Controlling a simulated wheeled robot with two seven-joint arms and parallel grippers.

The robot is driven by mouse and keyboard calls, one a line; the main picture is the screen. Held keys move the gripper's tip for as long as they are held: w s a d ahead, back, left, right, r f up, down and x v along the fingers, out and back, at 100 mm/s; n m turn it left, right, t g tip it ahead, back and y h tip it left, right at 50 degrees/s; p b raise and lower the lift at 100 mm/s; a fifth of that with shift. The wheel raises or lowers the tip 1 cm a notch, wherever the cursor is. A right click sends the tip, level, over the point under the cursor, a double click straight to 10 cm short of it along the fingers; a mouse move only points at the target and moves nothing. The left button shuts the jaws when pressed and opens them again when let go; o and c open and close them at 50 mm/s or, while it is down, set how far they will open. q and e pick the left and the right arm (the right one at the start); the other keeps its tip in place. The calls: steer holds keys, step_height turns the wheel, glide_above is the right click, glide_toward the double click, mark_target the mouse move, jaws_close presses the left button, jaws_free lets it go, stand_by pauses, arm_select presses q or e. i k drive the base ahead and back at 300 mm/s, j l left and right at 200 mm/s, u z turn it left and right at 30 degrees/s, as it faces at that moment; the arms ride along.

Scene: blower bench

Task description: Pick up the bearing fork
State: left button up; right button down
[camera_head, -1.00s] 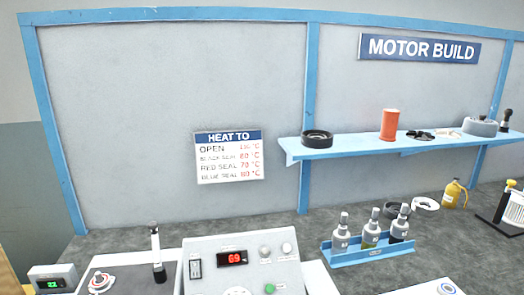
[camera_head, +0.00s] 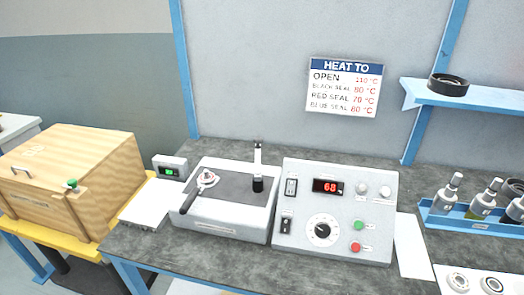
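On the white bearing heater (camera_head: 226,226) a small round metal part with a reddish ring (camera_head: 207,177) sits at the left of the dark top. A tool with a dark handle (camera_head: 187,203) reaches from it toward the front left; I cannot tell whether this is the bearing fork. A black-knobbed post (camera_head: 258,184) stands at the right of the top. Neither of my grippers is in view.
A control box (camera_head: 338,232) reading 68 stands right of the heater. A small green display (camera_head: 170,168) is behind left. A wooden crate (camera_head: 75,180) is on the far left. Bottles in a blue rack (camera_head: 480,225) and a shelf (camera_head: 495,98) are on the right.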

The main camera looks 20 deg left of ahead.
mark_target(189, 200)
steer(key=u, duration=1.25)
steer(key=i+j+z, duration=0.15)
steer(key=j, duration=0.15)
steer(key=i+j+z, duration=0.15)
steer(key=j, duration=0.2)
steer(key=j+z, duration=0.15)
steer(key=j, duration=0.2)
steer(key=i+j+z, duration=0.15)
steer(key=j, duration=0.2)
